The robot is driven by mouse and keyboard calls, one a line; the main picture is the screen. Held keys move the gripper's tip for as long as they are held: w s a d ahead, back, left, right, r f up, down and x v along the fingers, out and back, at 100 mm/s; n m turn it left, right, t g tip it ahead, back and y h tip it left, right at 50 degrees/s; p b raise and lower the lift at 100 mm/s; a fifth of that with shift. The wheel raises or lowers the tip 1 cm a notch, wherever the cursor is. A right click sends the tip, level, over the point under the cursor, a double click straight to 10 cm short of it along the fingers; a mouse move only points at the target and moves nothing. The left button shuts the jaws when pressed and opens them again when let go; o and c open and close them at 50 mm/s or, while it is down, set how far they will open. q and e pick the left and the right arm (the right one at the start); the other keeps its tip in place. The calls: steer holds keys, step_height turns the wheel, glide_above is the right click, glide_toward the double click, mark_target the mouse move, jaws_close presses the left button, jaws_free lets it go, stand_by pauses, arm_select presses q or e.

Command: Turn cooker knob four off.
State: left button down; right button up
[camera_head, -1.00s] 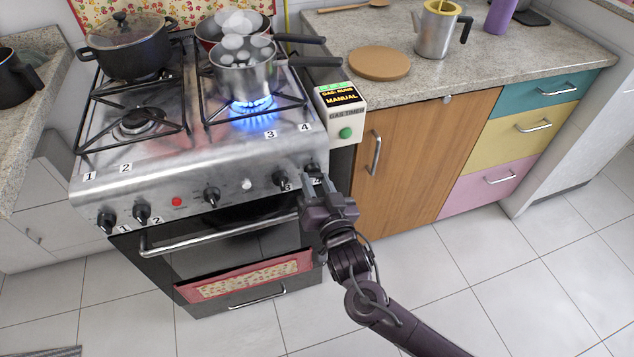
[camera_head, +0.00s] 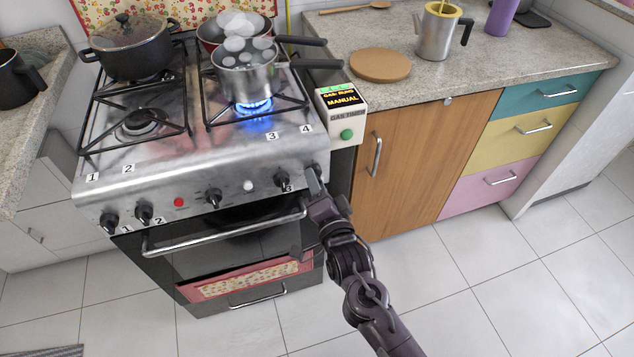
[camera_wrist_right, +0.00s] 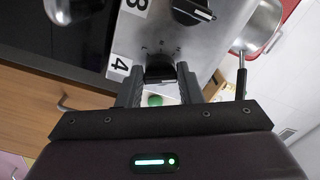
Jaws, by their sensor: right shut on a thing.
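The cooker (camera_head: 200,165) stands at the left with a row of black knobs on its front. Cooker knob four (camera_wrist_right: 160,72) is at the right end, below the white label 4 (camera_head: 306,129); my right gripper mostly hides it in the head view. My right gripper (camera_head: 314,176) is shut on it, and the wrist view shows the knob between the two fingers. Knob three (camera_head: 281,180) is just to the left and free. A blue flame (camera_head: 254,106) burns under the steaming front right pot (camera_head: 246,80). My left gripper is not in view.
The oven door handle (camera_head: 225,232) runs just below the knobs, close to my right gripper. A gas timer box (camera_head: 341,112) reading MANUAL stands right of the cooker. A lidded black pot (camera_head: 127,50) sits at the back left. The floor in front is clear.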

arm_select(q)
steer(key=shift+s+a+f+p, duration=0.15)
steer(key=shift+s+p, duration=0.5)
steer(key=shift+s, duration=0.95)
arm_select(e)
steer(key=shift+r+m, duration=0.1)
steer(key=shift+m, duration=2.6)
steer(key=o, duration=1)
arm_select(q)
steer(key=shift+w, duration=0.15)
